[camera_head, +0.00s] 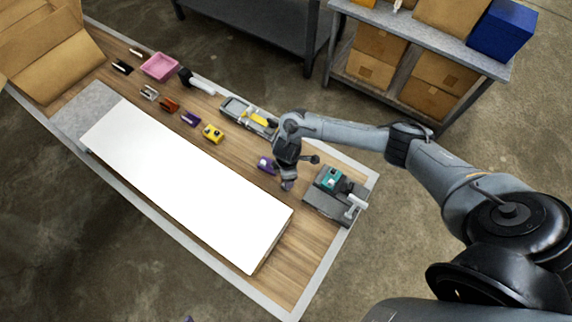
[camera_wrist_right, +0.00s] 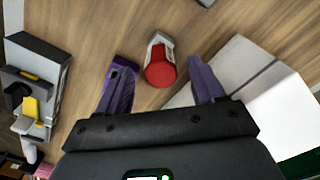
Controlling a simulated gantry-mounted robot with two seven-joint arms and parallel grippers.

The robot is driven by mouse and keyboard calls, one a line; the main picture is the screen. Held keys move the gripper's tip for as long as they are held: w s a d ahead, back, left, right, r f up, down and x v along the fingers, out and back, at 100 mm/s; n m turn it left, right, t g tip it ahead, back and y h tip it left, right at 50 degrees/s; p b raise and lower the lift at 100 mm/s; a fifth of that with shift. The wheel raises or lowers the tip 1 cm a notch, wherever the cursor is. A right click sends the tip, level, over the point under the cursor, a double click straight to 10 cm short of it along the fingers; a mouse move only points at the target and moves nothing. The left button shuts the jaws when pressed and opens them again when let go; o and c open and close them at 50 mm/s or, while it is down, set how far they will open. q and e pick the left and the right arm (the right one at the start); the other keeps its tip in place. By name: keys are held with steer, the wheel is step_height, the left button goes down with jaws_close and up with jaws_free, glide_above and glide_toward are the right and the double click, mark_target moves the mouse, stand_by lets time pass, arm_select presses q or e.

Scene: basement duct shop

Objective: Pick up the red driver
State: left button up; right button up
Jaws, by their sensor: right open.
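The red driver (camera_wrist_right: 160,72) shows in the right wrist view as a round red body with a grey-and-white end, on the wooden bench top. My right gripper (camera_wrist_right: 157,62) is open, with one purple finger on each side of the driver and visible gaps between. In the head view my right gripper (camera_head: 287,184) points down at the bench near its right end. The driver cannot be made out there; the gripper seems to hide it. My left gripper is in neither view.
A purple item (camera_head: 266,165) lies close beside the right gripper. A white panel (camera_head: 185,180) covers the bench's near side. A grey tray with a yellow tool (camera_head: 248,117) and a grey plate with a teal device (camera_head: 335,195) flank the arm. Several small tools lie farther left.

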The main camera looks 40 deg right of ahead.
steer(key=shift+s+f, duration=0.1)
steer(key=shift+f, duration=2.7)
steer(key=c, duration=1.1)
